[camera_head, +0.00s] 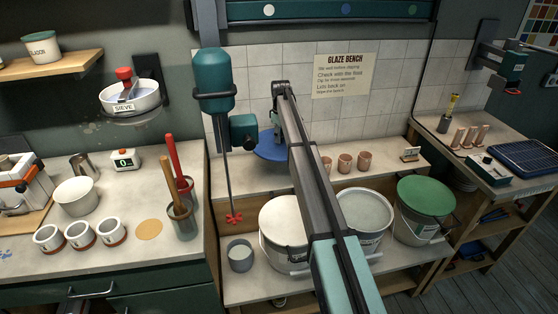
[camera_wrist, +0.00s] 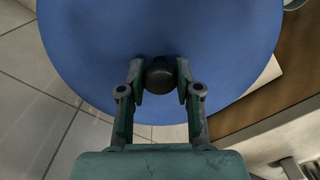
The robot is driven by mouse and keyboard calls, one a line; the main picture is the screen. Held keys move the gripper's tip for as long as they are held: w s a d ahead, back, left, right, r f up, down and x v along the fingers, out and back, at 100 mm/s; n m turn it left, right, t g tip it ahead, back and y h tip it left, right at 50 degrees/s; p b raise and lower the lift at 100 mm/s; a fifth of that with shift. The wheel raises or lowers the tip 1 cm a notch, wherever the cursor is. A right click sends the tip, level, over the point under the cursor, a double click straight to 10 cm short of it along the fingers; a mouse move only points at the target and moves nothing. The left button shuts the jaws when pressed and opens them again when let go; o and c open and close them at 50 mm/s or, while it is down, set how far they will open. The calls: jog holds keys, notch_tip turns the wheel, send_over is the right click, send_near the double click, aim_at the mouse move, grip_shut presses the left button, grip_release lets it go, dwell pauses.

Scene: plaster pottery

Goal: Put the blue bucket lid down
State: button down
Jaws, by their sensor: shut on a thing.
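The blue bucket lid (camera_head: 268,148) is held up above the raised back ledge of the glaze bench, in front of the tiled wall. My arm hides part of it in the head view. In the wrist view the lid (camera_wrist: 90,50) fills most of the upper picture, and my gripper (camera_wrist: 160,78) is shut on its dark round knob (camera_wrist: 159,76). The gripper's fingers cannot be made out in the head view. Below stand a left bucket (camera_head: 281,217) and a middle bucket (camera_head: 366,210), both with pale tops, and a right bucket with a green lid (camera_head: 426,197).
A teal mixer (camera_head: 214,80) with a red-tipped shaft hangs just left of the lid. Several small pinkish cups (camera_head: 345,163) stand on the back ledge (camera_head: 395,156). A grey cup (camera_head: 240,254) is at the bench's front left. My arm crosses the middle of the head view.

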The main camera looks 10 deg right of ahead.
notch_tip(320, 180, down, 13)
jog(key=p, duration=0.3)
jog(key=shift+f, duration=0.2)
jog(key=shift+f, duration=0.2)
jog(key=c, duration=0.8)
grip_release()
jog(key=shift+r, duration=0.15)
notch_tip(320, 180, up, 12)
jog(key=b, duration=0.3)
jog(key=shift+r+b, duration=0.1)
jog(key=shift+b, duration=0.3)
